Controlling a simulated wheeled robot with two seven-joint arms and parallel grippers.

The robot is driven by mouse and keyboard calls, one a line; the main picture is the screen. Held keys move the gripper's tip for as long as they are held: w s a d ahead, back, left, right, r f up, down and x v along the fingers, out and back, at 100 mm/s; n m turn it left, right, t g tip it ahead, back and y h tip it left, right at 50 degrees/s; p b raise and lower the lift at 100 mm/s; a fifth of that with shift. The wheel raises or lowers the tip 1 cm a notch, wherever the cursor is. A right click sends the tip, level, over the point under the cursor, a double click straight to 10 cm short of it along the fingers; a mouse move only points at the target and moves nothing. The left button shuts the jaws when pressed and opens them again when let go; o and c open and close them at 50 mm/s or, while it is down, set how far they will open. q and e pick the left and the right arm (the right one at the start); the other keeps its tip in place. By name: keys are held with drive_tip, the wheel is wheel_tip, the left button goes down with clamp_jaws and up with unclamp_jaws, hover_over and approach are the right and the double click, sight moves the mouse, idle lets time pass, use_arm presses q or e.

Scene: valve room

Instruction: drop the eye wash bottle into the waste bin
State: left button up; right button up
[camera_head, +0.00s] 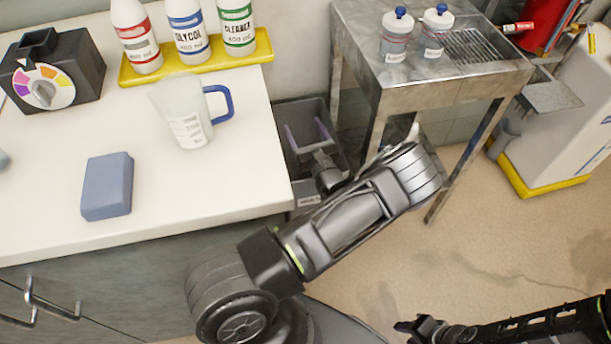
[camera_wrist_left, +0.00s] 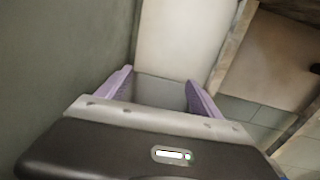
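The dark grey waste bin (camera_head: 293,110) stands on the floor between the white counter and the steel table. My left gripper (camera_head: 307,132) is over the bin with its purple fingers apart. In the left wrist view the fingers (camera_wrist_left: 160,88) are also spread, with nothing between them. Two translucent grey bottles with white and blue caps, one on the left (camera_head: 396,38) and one on the right (camera_head: 434,30), stand upright on the steel table. Their labels are too small to read. The inside of the bin is partly hidden by my left arm. My right gripper (camera_head: 407,328) is low at the right, near no object.
The white counter (camera_head: 245,180) holds a measuring jug (camera_head: 188,122), a blue block (camera_head: 107,186), a dial box (camera_head: 50,75) and a yellow tray (camera_head: 265,44) with labelled bottles. The steel table (camera_head: 400,98) stands right of the bin. Floor at lower right is clear.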

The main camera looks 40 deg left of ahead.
use_arm(q)
drive_tip(key=v, duration=0.7)
drive_tip(key=shift+s+d, duration=0.25)
drive_tip(key=shift+d, duration=0.1)
idle(0.8)
